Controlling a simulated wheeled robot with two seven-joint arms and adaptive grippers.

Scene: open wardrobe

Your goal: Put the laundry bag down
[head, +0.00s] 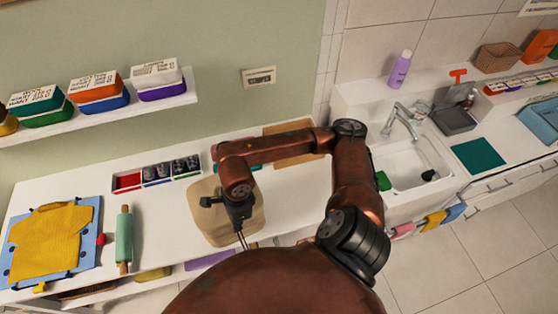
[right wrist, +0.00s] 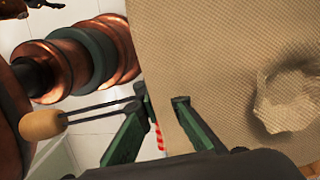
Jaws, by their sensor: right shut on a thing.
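The tan laundry bag (head: 215,232) shows on the white worktop below my right arm in the head view. Its woven cloth (right wrist: 225,60) fills much of the right wrist view, with a crumpled fold at the right. My right gripper (head: 241,232) is over the bag, pointing down. In the right wrist view its green fingers (right wrist: 160,115) are at the bag's edge, shut on it; the exact grip point is partly hidden. Whether the bag's underside rests fully on the worktop cannot be told.
A divided tray (head: 128,181) and a green rolling pin (head: 124,238) lie left of the bag. A folded yellow shirt (head: 48,238) is at far left. A sink (head: 405,165) stands at right. A shelf (head: 110,113) with colored boxes hangs above.

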